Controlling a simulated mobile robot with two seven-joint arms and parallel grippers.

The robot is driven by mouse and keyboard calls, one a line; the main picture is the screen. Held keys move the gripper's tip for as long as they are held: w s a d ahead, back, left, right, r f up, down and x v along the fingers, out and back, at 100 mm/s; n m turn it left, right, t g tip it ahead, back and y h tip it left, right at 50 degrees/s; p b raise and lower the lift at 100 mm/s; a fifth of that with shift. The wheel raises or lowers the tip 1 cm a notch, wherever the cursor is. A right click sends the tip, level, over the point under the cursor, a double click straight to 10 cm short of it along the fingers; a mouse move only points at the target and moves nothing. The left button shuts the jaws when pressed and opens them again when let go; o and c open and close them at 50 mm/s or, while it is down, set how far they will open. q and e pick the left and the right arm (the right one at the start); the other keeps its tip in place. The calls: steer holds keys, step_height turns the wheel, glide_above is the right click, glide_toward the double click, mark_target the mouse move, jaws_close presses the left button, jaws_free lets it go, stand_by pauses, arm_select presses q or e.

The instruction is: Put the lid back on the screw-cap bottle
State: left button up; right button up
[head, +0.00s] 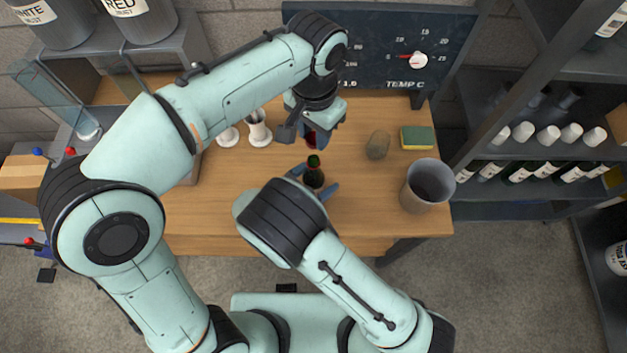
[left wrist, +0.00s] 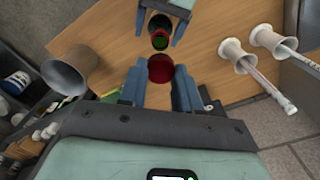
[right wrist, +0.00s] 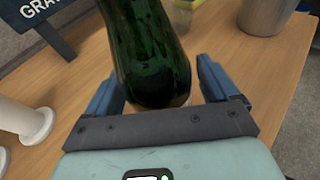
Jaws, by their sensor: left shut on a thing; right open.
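The dark green screw-cap bottle (head: 313,178) stands on the wooden table, its open green mouth pointing up. It also shows in the left wrist view (left wrist: 158,38) and fills the middle of the right wrist view (right wrist: 150,50). My right gripper (head: 314,183) is open, with one blue finger on each side of the bottle. My left gripper (head: 317,136) is shut on the dark red lid (left wrist: 160,68), which is apart from the bottle. In the head view the lid (head: 311,141) is partly hidden by the fingers, just beyond the bottle.
A grey bucket (head: 409,197), a green-and-yellow sponge (head: 417,139) and a brownish rounded object (head: 378,145) are on the table's right side. Two white spool-like stands (head: 228,138) are at left. A dark temperature panel (head: 385,50) rises behind; a bottle rack (head: 540,150) stands right.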

steer(key=shift+w+d, duration=0.15)
steer(key=shift+d, duration=0.05)
steer(key=c, duration=1.5)
arm_select(q)
steer(key=shift+f, duration=2.5)
steer(key=shift+f, duration=0.9)
steer(key=shift+f, duration=0.5)
